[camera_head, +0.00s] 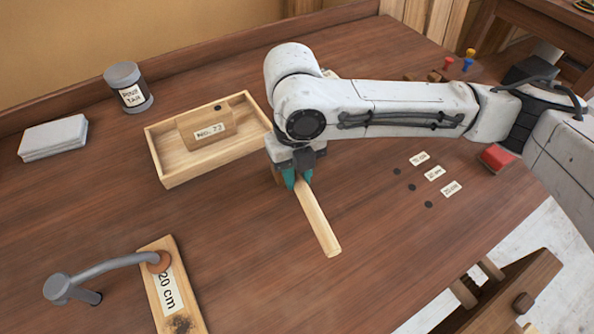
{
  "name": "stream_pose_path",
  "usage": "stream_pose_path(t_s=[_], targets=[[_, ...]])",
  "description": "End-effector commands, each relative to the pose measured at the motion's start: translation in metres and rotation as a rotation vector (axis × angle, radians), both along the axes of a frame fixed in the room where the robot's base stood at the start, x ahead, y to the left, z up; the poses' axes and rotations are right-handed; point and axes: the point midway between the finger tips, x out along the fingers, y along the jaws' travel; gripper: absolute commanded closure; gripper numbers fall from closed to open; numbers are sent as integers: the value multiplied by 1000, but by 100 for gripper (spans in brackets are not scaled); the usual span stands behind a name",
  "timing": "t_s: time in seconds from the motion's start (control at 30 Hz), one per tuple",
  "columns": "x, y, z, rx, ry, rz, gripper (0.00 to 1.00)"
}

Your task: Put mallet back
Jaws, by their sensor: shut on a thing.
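The mallet (318,220) shows as a pale wooden handle that points down and slightly right over the table. My gripper (297,181) has teal fingertips and is shut on the handle near its upper end. A brown piece just left of the fingers may be part of the mallet's head; the rest there is hidden by my gripper. I cannot tell whether the mallet touches the table.
A grey-lidded jar (130,88) and a pale stack (53,138) stand at the back left. A board marked "20 cm" (170,285) lies front left, with a grey bent metal tool (105,268) touching it. Small labels, dark holes and a red block (496,157) lie right. The front middle is clear.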

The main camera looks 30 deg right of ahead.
Motion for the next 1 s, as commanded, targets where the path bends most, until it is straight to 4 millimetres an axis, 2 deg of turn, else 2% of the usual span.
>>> stream_pose_path(t_s=[0.77,0.8,1.0], targets=[[0,0,-9,0,-1,-1,100],[0,0,-9,0,-2,-1,75],[0,0,-9,0,-1,0,56]])
